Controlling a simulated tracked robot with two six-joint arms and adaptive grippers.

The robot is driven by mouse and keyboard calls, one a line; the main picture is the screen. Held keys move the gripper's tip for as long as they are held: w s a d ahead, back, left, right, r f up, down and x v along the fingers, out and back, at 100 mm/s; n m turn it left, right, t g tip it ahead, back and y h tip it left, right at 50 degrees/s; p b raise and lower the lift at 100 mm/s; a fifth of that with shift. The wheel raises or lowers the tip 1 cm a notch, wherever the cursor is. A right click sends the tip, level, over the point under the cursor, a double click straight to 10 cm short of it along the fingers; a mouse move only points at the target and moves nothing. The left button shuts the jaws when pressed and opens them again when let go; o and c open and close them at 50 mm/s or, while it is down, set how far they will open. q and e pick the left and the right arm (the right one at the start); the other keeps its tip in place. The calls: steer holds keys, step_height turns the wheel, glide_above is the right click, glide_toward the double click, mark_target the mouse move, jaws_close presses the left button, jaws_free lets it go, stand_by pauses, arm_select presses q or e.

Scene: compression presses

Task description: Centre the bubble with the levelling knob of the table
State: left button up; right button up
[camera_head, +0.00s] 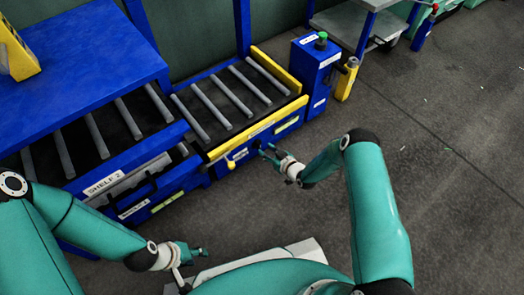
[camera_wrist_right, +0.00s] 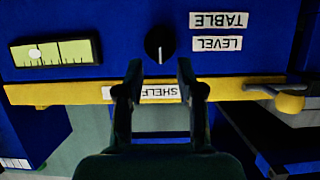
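The levelling knob (camera_wrist_right: 159,43) is black with a pale pointer line, on the table's blue front panel in the right wrist view, which shows the panel upside down. A green bubble vial (camera_wrist_right: 55,52) sits left of it; its pale bubble (camera_wrist_right: 35,54) lies left of the vial's middle. The vial also shows small in the head view (camera_head: 287,124). My right gripper (camera_wrist_right: 159,72) is open and empty, its fingertips just below the knob in the picture, with no clear contact. In the head view my right gripper (camera_head: 268,151) faces the panel. My left gripper (camera_head: 196,251) is low, away from the table; its fingers are unclear.
A yellow rail runs along the panel edge, with a yellow-knobbed lever (camera_wrist_right: 290,102) at its right in the wrist view. The roller table (camera_head: 228,98) adjoins a blue post with a green button (camera_head: 321,40). Shelf units stand left. The floor at right is clear.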

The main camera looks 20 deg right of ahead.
steer(key=b+x, duration=0.1)
steer(key=x, duration=0.2)
steer(key=shift+w+a+f, duration=0.15)
steer(key=shift+w+f, duration=0.05)
steer(key=shift+w, duration=0.15)
jaws_close()
